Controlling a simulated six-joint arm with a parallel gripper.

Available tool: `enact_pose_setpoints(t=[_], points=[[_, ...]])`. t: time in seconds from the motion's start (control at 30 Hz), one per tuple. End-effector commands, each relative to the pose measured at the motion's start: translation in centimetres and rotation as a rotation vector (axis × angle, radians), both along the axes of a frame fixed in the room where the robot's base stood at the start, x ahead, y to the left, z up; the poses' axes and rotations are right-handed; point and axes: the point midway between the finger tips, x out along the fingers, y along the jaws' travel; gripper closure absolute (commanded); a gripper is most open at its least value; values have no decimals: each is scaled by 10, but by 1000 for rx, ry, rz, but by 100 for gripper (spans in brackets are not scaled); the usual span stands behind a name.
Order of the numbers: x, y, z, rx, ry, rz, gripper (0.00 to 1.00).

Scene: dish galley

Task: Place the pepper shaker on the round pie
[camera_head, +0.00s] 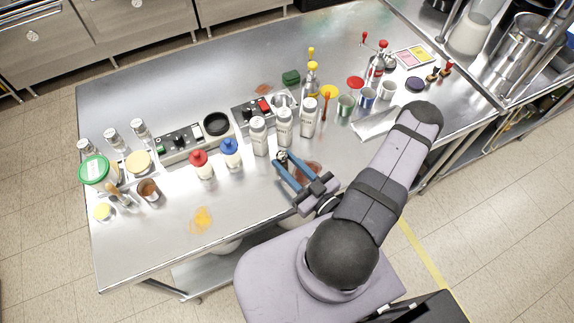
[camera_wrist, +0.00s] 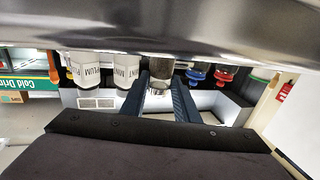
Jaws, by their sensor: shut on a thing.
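My gripper (camera_head: 281,158) is over the middle of the steel counter, just in front of the labelled white bottles. Its blue fingers are shut on the pepper shaker, a small glass cylinder with dark contents and a metal end (camera_wrist: 160,86) in the wrist view. In the head view the shaker (camera_head: 282,155) is small and partly covered by the fingers. A round tan disc (camera_head: 138,162), which looks like the pie, lies at the left of the counter, well away from my gripper.
A green-lidded tub (camera_head: 95,170), brown cup (camera_head: 148,189) and several shakers (camera_head: 111,137) surround the disc. An orange spill (camera_head: 202,218) marks the otherwise clear front.

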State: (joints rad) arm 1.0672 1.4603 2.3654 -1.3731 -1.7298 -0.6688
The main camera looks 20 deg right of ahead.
Motion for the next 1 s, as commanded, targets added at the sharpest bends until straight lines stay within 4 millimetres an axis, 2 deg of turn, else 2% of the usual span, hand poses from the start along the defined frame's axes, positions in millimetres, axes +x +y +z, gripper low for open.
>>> enact_pose_setpoints(t=[0.37,0.4,0.47,1.0], points=[[0,0,-4,1,-1,0,96],[0,0,-4,0,0,0,68],[0,0,-4,0,0,0,54],[-5,-2,-4,2,1,-3,54]])
